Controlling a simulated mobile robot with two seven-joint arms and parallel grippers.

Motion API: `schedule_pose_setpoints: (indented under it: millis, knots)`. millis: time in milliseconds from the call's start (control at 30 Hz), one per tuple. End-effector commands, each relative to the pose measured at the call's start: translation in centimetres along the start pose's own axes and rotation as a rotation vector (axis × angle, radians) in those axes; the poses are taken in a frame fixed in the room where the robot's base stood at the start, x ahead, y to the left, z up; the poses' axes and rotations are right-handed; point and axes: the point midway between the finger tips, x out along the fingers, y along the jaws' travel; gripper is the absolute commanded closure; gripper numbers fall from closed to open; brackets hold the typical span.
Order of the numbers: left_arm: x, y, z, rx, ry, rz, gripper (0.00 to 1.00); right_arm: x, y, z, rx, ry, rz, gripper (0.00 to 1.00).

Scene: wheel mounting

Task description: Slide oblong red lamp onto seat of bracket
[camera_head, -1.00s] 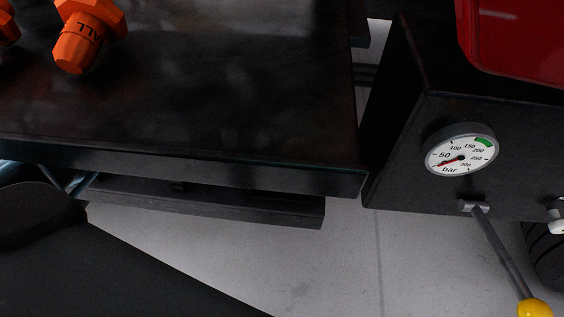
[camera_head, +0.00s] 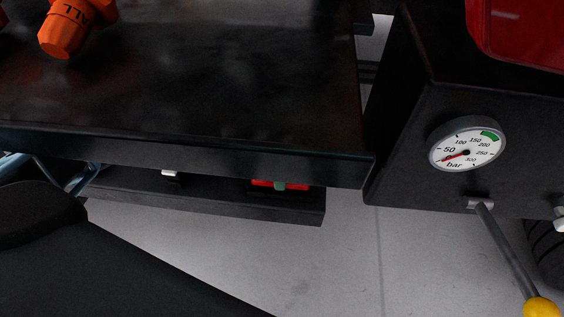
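A thin strip of something red (camera_head: 262,183) with a greenish piece at its middle shows just under the front edge of the black tabletop. It lies on or just behind a dark ledge (camera_head: 220,203). The tabletop hides most of it, so I cannot tell whether it is the oblong red lamp. A small silvery piece (camera_head: 169,172) shows further left on the same ledge. I cannot make out the bracket or its seat. Neither of my grippers is in view.
The black tabletop (camera_head: 200,90) carries an orange fitting (camera_head: 66,32) at top left. To the right stands a dark block with a pressure gauge (camera_head: 466,145), a yellow-knobbed lever (camera_head: 540,307) and a red body (camera_head: 520,35) above. Grey floor (camera_head: 330,270) is clear below.

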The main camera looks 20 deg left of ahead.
Motion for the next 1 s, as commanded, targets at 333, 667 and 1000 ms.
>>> schedule_pose_setpoints:
  millis: [333, 667, 1000]
  knots:
    - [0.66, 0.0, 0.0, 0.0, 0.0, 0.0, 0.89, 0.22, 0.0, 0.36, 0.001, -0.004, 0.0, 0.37]
    - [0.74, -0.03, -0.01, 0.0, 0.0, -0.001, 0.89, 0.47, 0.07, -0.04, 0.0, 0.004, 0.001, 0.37]
    - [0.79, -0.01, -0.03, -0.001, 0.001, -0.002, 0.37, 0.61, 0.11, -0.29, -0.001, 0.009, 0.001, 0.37]
